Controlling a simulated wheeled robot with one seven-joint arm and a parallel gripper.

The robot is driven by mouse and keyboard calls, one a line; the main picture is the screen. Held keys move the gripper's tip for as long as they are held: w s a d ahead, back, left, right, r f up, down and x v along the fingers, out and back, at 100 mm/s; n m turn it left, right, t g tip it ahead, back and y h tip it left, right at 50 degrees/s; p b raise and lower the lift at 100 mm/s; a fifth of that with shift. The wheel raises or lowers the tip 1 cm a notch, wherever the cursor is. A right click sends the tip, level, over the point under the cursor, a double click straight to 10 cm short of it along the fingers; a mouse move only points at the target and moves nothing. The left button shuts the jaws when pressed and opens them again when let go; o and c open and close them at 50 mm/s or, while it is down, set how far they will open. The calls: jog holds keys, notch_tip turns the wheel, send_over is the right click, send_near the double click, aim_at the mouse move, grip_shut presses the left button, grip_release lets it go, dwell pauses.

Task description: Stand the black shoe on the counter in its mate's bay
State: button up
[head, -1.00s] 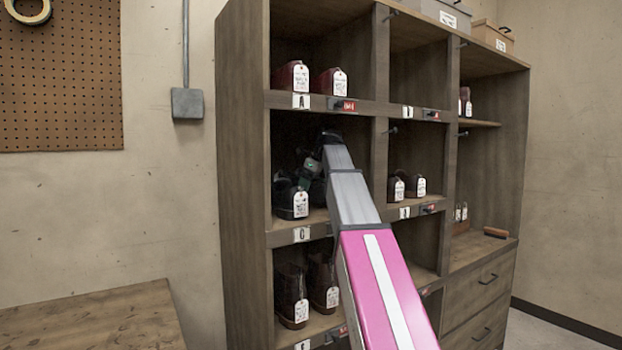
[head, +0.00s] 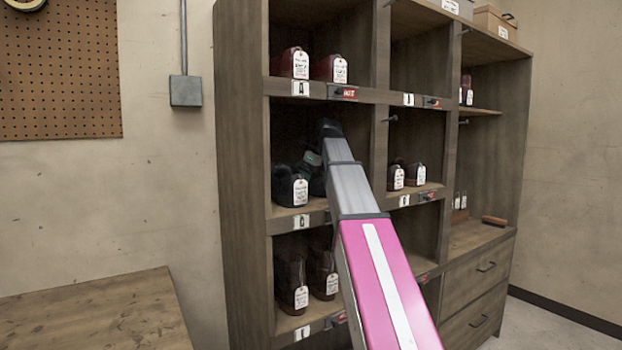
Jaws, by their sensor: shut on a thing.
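A black shoe (head: 290,188) with a white tag stands on the floor of the middle-left bay (head: 300,218), toward its left side. My arm reaches into this bay from the front right. My gripper (head: 312,164) is inside the bay, close to the right of the tagged shoe, and is dark and hard to make out. A second dark shoe (head: 317,186) shows just right of the tagged one, partly behind my arm; it is in my gripper's jaws. Whether it touches the bay floor is hidden.
Red shoes (head: 312,66) stand in the bay above and dark brown shoes (head: 305,278) in the bay below. Brown shoes (head: 406,175) are in the bay to the right. The bay's divider (head: 380,120) is close beside my arm. A wooden counter (head: 95,310) at lower left is bare where seen.

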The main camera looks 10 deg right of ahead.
aim_at(318, 173)
jog(key=shift+f, duration=0.15)
jog(key=o, duration=1.2)
jog(key=shift+v, duration=3.75)
